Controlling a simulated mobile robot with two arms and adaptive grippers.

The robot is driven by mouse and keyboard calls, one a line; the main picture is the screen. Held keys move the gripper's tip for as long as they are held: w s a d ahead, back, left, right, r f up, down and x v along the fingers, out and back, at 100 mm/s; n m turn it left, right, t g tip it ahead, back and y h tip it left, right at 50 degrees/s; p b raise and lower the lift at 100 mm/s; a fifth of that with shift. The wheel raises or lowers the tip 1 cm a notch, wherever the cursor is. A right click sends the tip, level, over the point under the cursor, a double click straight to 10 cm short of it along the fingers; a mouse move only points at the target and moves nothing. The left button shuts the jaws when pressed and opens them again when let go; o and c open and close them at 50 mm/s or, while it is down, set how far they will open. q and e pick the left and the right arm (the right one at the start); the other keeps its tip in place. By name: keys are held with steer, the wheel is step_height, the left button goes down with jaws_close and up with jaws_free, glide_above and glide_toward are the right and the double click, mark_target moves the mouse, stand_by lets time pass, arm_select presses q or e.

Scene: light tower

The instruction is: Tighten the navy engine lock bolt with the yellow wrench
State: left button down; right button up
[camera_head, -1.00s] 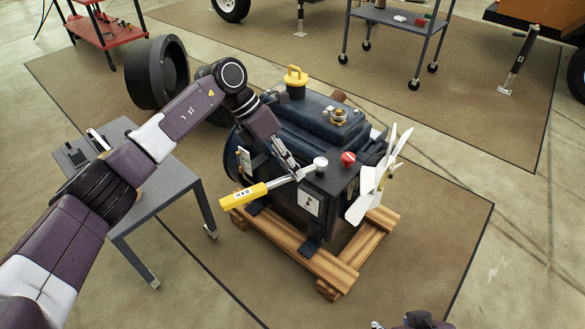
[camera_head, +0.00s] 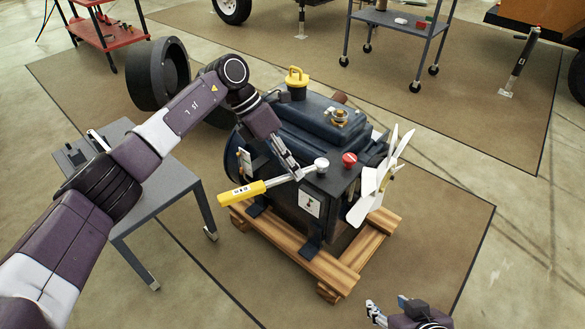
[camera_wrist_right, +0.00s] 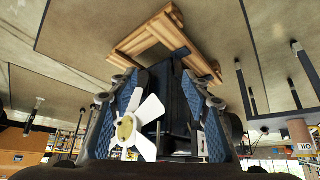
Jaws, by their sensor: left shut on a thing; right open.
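The navy engine (camera_head: 310,128) sits on a wooden pallet (camera_head: 345,272) in the head view. The yellow wrench (camera_head: 243,192) has its yellow handle out to the left and its silver shaft running to the engine's front top corner. My left gripper (camera_head: 296,176) is shut on the wrench's shaft near its head. A round silver bolt head (camera_head: 321,164) shows just right of the fingertips. I cannot tell how the wrench head meets it. My right gripper (camera_head: 374,312) is at the bottom edge, away from the engine; its open fingers show in the right wrist view (camera_wrist_right: 160,92).
A red knob (camera_head: 349,159) and a white fan (camera_head: 378,180) are at the engine's right. A yellow-handled cap (camera_head: 296,78) stands at its back. A grey table (camera_head: 165,190) is to the left. A wheeled cart (camera_head: 395,22) stands behind. The floor mat at right is clear.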

steer(key=shift+t, duration=0.7)
steer(key=shift+w+a+r, duration=0.25)
steer(key=shift+w+r, duration=0.3)
steer(key=shift+w, duration=0.3)
steer(key=shift+w+a+r, duration=0.25)
steer(key=shift+w+r, duration=0.25)
steer(key=shift+w, duration=0.3)
steer(key=shift+b, duration=0.3)
